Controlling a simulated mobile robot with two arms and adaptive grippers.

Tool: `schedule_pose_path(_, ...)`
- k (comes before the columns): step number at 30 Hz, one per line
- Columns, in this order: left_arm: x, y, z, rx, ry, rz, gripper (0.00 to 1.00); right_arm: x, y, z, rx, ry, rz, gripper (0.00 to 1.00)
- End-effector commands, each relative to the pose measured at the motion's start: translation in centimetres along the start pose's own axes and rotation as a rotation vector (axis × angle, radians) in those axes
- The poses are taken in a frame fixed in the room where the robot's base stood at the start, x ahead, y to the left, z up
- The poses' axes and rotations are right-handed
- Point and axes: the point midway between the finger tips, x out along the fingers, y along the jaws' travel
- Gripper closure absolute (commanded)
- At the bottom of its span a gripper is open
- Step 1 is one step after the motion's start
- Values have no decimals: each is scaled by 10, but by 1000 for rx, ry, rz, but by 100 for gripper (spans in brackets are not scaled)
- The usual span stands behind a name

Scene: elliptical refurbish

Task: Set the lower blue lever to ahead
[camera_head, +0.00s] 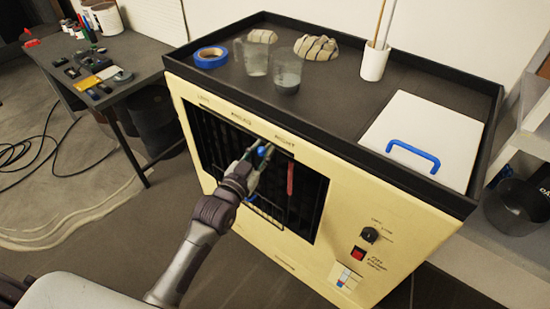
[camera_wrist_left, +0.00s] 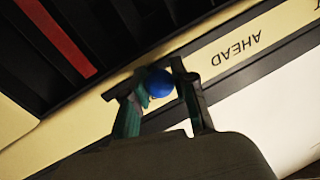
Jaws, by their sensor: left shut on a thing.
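The cream cabinet front (camera_head: 345,225) has a dark slotted opening with LEFT, AHEAD and RIGHT printed along its top edge. The blue lever's round knob (camera_head: 262,151) sits between the AHEAD label (camera_head: 243,121) and the RIGHT label (camera_head: 284,143), just below them. My left gripper (camera_head: 263,157) is shut on the knob. In the left wrist view the blue knob (camera_wrist_left: 158,83) shows between the two fingers, with upside-down AHEAD lettering (camera_wrist_left: 235,52) off to the right. The lever's shaft is mostly hidden. My right gripper is not in view.
A red bar (camera_head: 290,180) hangs in the opening right of my gripper. The cabinet top holds blue tape (camera_head: 211,57), two clear cups, stones, a white pot with sticks (camera_head: 373,62) and a white lid (camera_head: 425,140) with a blue handle. A cluttered side table stands at left.

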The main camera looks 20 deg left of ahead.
Motion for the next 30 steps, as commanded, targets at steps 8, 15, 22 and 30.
schedule_pose_path(8,16,-78,17,10,0,-1,100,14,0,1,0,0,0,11)
schedule_pose_path(15,20,-99,19,0,-1,-2,100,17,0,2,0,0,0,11)
schedule_pose_path(22,20,-99,19,-1,-2,-2,100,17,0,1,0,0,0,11)
schedule_pose_path(30,20,-99,18,-1,-1,-2,47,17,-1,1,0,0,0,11)
